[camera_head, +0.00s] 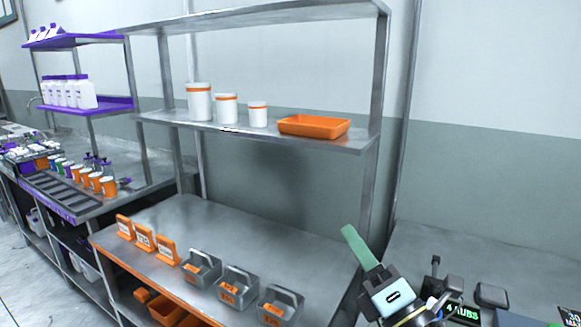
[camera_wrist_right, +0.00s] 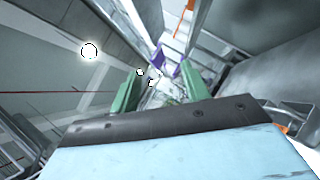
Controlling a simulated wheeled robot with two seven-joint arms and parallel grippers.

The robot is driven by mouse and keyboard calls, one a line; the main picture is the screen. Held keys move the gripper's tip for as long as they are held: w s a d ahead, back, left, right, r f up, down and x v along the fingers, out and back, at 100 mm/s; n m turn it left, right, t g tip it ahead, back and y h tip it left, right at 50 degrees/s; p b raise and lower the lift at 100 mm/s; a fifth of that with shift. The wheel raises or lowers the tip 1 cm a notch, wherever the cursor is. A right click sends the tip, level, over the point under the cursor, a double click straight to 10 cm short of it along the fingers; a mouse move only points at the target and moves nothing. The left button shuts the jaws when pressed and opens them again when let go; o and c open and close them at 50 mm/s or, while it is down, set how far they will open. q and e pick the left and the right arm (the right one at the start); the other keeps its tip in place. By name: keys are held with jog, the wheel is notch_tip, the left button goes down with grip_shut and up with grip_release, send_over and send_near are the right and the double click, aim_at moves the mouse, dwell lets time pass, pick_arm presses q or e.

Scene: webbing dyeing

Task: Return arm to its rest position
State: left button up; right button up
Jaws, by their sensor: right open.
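My right gripper (camera_head: 357,244) is at the lower right of the head view, raised in front of the steel bench. Its green finger points up and to the left, clear of the objects on the bench. The right wrist view shows its two green fingers spread apart (camera_wrist_right: 163,92) with nothing held between them. My left gripper is not in view.
The steel bench (camera_head: 215,222) holds orange label stands (camera_head: 144,238) and grey caddies (camera_head: 238,288). The shelf above carries white canisters (camera_head: 199,102) and an orange tray (camera_head: 313,126). The bench's middle is clear. A display unit (camera_head: 464,312) sits at lower right.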

jog(key=s+d+f+m+g+h, duration=0.3)
jog(key=d+f+m+h, duration=0.25)
jog(key=f+m, duration=0.45)
jog(key=s+d+f+m+g+h, duration=0.35)
jog(key=d+f+m+h, duration=0.2)
jog(key=f+m, duration=0.4)
jog(key=s+f+m+g, duration=0.5)
jog(key=s+f, duration=0.1)
jog(key=s, duration=0.3)
jog(key=s+f+m+g, duration=0.4)
jog(key=s+f+g, duration=0.15)
jog(key=s, duration=0.45)
notch_tip(320, 180, down, 24)
jog(key=s+g, duration=0.1)
jog(key=s+d+f+g, duration=0.1)
jog(key=s+d+f, duration=0.2)
jog(key=s+f, duration=1.2)
jog(key=shift+s+d+f, duration=0.2)
jog(key=shift+s+f, duration=0.1)
jog(key=shift+s, duration=0.45)
